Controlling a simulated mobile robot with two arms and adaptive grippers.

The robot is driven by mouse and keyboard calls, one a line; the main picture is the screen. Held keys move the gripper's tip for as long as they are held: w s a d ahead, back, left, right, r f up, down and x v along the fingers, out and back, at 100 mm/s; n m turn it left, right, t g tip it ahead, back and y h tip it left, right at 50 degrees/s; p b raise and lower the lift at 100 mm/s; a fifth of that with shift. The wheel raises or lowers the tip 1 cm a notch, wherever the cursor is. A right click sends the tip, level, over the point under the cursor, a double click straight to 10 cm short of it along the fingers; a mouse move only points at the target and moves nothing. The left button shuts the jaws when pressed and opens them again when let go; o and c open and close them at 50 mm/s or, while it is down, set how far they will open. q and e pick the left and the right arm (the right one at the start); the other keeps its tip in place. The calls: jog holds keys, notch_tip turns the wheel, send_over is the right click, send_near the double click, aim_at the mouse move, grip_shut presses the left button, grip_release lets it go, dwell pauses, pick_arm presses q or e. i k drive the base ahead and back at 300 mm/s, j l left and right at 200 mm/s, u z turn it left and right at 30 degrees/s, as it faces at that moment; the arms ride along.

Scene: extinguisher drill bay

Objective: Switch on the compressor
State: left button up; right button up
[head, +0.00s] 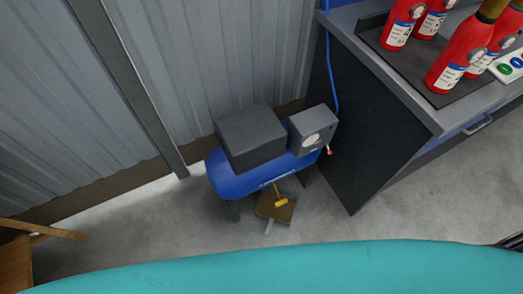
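The compressor stands on the floor against the corrugated wall. It has a blue tank (238,184) on dark legs, a dark grey block (251,138) on top and a grey box (313,129) with a round white gauge at its right. A small red-tipped lever (329,151) sticks out at the right end. A yellow handle (280,201) shows at the front, above a brown pedal-like plate (274,209) near the floor. I cannot tell which part is the switch. Neither of my grippers is in view.
A dark workbench (365,120) stands just right of the compressor, with several red extinguishers (459,58) on a tray. A blue hose (330,60) runs down beside it. A wooden object (16,262) is at the lower left. Concrete floor (150,225) is clear left of the compressor.

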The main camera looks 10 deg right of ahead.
aim_at(329, 153)
jog(key=z, duration=1)
jog(key=k+l+z, duration=0.1)
jog(key=k+l, duration=0.05)
jog(key=k, duration=0.05)
